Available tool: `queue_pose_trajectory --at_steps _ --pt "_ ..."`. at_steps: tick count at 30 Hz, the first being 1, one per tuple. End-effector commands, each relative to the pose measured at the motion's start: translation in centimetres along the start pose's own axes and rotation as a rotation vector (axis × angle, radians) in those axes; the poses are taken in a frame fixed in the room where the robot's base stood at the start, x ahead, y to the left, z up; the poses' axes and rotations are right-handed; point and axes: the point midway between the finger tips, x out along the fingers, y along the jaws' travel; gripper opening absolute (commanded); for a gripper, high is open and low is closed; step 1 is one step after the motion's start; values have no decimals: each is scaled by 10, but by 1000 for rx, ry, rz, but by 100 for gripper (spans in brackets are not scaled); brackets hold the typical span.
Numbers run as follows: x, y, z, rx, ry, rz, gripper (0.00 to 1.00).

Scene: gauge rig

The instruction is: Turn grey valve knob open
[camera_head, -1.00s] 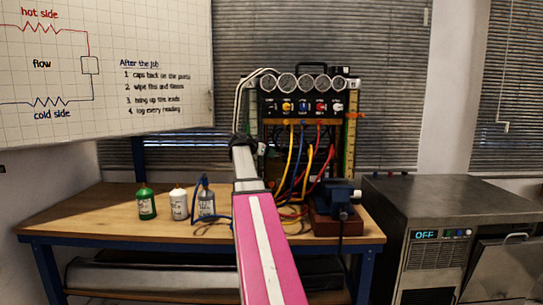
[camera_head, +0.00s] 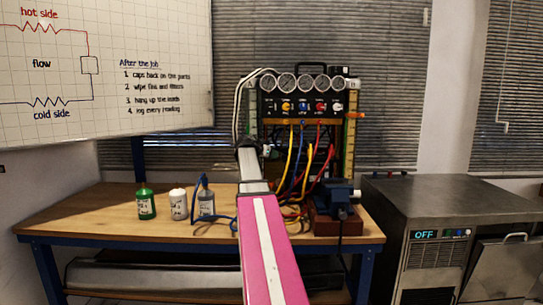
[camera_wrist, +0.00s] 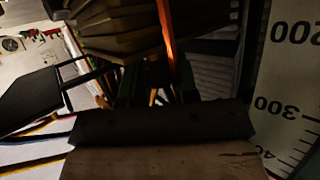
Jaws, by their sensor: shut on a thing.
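A dark grey-brown ridged knob (camera_wrist: 120,28), which looks like the grey valve knob, fills the top of the wrist view. My gripper (camera_head: 246,143) is at the left side of the gauge panel (camera_head: 302,108) and hides the knob in the head view. My gripper is shut on the knob, though the contact is dark and partly out of frame. Round gauges (camera_head: 304,83) line the panel's top, with yellow (camera_head: 287,106), blue (camera_head: 303,107), red (camera_head: 320,106) and pale (camera_head: 338,107) knobs below.
A printed scale strip (camera_wrist: 292,90) stands close at the right of the wrist view. Coloured hoses hang below the panel. Several bottles (camera_head: 178,204) and a blue vise (camera_head: 336,200) stand on the wooden bench (camera_head: 110,212). A metal cabinet (camera_head: 450,205) is at right.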

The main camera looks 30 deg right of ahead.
Motion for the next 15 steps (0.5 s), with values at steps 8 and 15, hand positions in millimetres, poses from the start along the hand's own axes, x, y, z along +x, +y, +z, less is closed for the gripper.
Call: queue_pose_trajectory --at_steps 8,15 --pt "0 3 1 -35 0 -85 4" --pt "0 3 1 -103 1 -250 4"
